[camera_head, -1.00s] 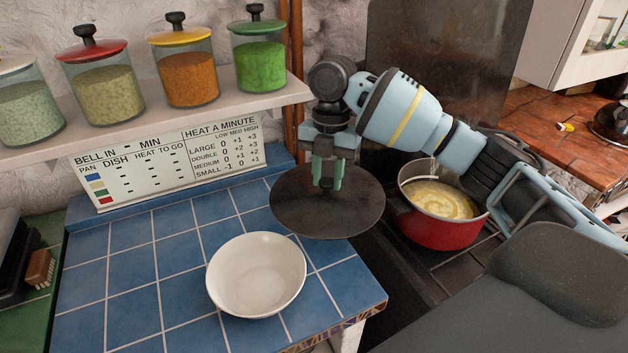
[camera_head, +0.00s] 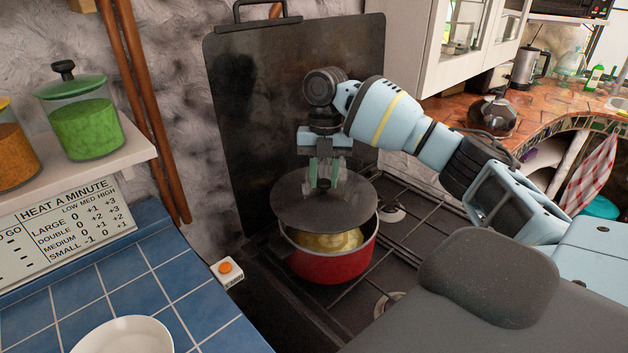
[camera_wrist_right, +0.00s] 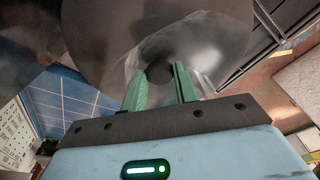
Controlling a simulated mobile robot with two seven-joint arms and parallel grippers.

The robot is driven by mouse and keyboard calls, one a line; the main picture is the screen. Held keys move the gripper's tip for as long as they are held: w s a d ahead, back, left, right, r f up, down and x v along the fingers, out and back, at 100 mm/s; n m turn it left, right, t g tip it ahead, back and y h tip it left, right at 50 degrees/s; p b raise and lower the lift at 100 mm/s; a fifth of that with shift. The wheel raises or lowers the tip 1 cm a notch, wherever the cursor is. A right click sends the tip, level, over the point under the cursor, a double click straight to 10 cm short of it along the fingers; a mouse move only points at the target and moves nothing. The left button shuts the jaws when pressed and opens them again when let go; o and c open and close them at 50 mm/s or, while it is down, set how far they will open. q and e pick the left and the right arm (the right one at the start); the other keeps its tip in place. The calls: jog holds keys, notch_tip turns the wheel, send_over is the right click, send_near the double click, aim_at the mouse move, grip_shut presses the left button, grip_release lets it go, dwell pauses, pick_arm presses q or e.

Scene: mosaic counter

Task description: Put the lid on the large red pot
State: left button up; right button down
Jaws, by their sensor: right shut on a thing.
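The large red pot (camera_head: 333,267) stands on the stove with yellow food (camera_head: 330,241) inside. My right gripper (camera_head: 324,184) is shut on the knob of a dark round lid (camera_head: 290,208). The lid hangs over the back part of the pot's opening and looks a little above the rim; the front of the opening is uncovered. I cannot tell whether lid and rim touch. In the right wrist view, the green fingers (camera_wrist_right: 162,88) hold the knob with the lid (camera_wrist_right: 215,35) beyond them. My left gripper is not in view.
A white bowl (camera_head: 124,338) sits on the blue tiled counter (camera_head: 165,270). A small box with an orange button (camera_head: 227,270) is at the counter's edge. A dark upright panel (camera_head: 245,110) stands behind the stove. A shelf with jars (camera_head: 82,120) is at left.

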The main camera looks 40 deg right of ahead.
aim_at(329, 191)
jog(key=shift+s+d+r, duration=0.1)
jog(key=shift+s+d, duration=0.05)
jog(key=shift+d, duration=0.65)
jog(key=shift+a, duration=0.1)
jog(key=shift+f, duration=0.25)
jog(key=shift+f+b, duration=0.55)
jog(key=shift+f, duration=0.75)
jog(key=shift+f+b, duration=0.3)
jog(key=shift+f, duration=0.8)
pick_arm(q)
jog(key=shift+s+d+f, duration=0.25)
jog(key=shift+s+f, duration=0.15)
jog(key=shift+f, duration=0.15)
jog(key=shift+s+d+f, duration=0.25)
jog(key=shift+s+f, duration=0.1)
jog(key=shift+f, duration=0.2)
pick_arm(e)
jog(key=shift+f, duration=0.2)
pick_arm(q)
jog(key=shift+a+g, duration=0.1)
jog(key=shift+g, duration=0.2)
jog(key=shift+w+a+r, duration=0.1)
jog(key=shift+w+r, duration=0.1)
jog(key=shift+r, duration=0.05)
